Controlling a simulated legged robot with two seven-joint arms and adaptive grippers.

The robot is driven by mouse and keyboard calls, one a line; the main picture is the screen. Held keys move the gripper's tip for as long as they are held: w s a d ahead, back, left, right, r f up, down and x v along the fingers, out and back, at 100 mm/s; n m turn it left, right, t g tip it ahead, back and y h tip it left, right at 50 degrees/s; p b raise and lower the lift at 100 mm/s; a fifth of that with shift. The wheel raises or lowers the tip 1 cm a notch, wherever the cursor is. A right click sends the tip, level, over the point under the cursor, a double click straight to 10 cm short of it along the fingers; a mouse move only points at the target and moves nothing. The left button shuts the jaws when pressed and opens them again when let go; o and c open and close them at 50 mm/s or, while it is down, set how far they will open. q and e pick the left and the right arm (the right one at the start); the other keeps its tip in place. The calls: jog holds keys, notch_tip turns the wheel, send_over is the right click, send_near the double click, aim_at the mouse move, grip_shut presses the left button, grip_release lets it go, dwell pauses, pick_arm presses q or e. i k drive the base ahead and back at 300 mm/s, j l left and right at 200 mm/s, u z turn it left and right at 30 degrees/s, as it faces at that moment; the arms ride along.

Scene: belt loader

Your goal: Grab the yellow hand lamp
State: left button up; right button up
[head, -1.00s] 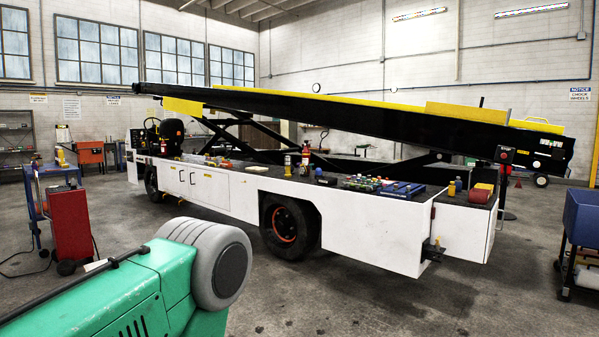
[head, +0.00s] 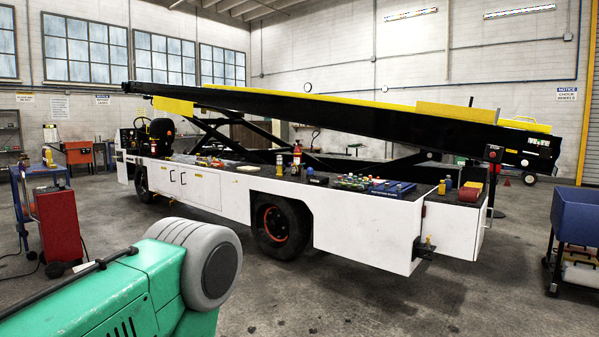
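I cannot clearly make out the yellow hand lamp; several small yellow items are too small to tell apart. One small yellow item (head: 441,187) stands near the right end of the belt loader's white deck. Another yellow item (head: 49,155) stands on the blue cart (head: 32,170) at the far left. The belt loader (head: 365,232) stands across the middle, with its black conveyor tilted above the deck. Neither of my grippers is in view.
A red cabinet (head: 58,228) stands at left and a dark blue bin cart (head: 580,215) at right. The concrete floor (head: 400,300) in front of the loader is clear.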

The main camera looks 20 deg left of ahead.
aim_at(279, 158)
jog(key=i+j+u, duration=0.25)
jog(key=i, duration=0.15)
jog(key=i+j+u, duration=0.2)
jog(key=i, duration=0.2)
jog(key=i+j+u, duration=0.3)
jog(key=i, duration=0.3)
jog(key=i+l+u, duration=0.1)
jog(key=i+u, duration=0.25)
jog(key=i, duration=0.25)
jog(key=i+l+u, duration=0.1)
jog(key=i+u, duration=0.2)
jog(key=i, duration=0.35)
jog(key=i+l+u, duration=0.35)
jog(key=i, duration=0.25)
jog(key=i+j, duration=0.1)
jog(key=i, duration=0.45)
jog(key=i+j, duration=0.15)
jog(key=i, duration=0.4)
jog(key=i+j+z, duration=0.1)
jog(key=i, duration=0.5)
